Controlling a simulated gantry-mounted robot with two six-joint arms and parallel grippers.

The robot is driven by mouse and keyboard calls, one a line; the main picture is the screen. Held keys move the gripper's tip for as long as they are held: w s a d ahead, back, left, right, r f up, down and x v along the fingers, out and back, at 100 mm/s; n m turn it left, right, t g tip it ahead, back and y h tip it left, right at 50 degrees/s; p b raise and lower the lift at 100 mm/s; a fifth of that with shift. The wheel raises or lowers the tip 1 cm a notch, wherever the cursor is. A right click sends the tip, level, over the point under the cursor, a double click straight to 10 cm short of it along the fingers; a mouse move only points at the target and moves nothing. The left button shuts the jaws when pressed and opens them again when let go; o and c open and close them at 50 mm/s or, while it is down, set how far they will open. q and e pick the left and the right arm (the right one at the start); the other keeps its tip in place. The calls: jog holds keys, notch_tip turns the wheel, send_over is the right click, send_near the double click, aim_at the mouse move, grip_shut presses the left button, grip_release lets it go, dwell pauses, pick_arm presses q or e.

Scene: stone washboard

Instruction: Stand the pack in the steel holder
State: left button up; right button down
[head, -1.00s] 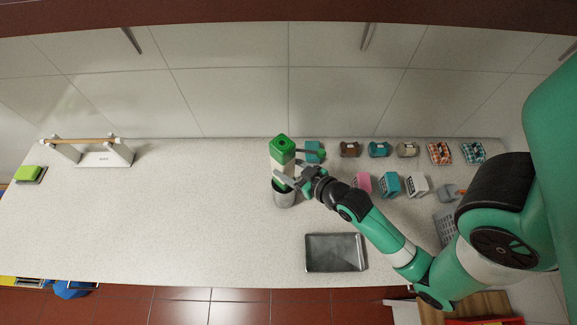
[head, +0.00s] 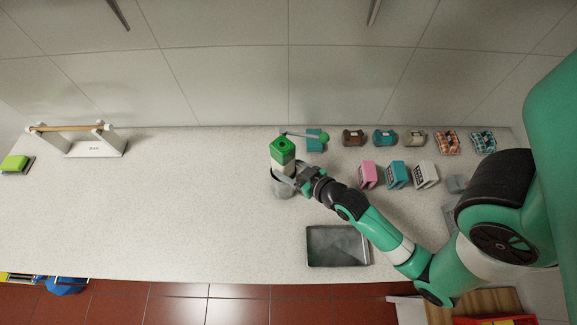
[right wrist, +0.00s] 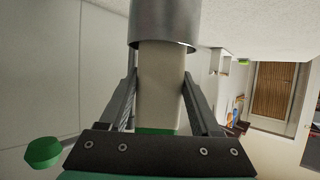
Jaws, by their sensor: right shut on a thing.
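The pack is a tall white carton with a green top (head: 283,150), upright at the middle of the counter. The steel holder (head: 283,190) is a grey cylinder directly below it. My right gripper (head: 287,177) is shut on the pack's sides. In the right wrist view, the pack's pale body (right wrist: 160,85) lies between both fingers, and its lower end passes into the rim of the holder (right wrist: 165,22). How deep it sits is hidden. My left gripper is not in view.
A teal dispenser (head: 314,143) and a green-ended stick are close behind. Several tape dispensers and pink (head: 367,175), teal and white boxes stand to the right. A grey tray (head: 338,260) lies in front. A white rack (head: 95,148) is far left; the counter between is clear.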

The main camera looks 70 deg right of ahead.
grip_release()
dwell(0.3)
jog(key=v, duration=1.1)
jog(key=shift+s+a, duration=0.1)
jog(key=shift+s, duration=0.15)
dwell(0.6)
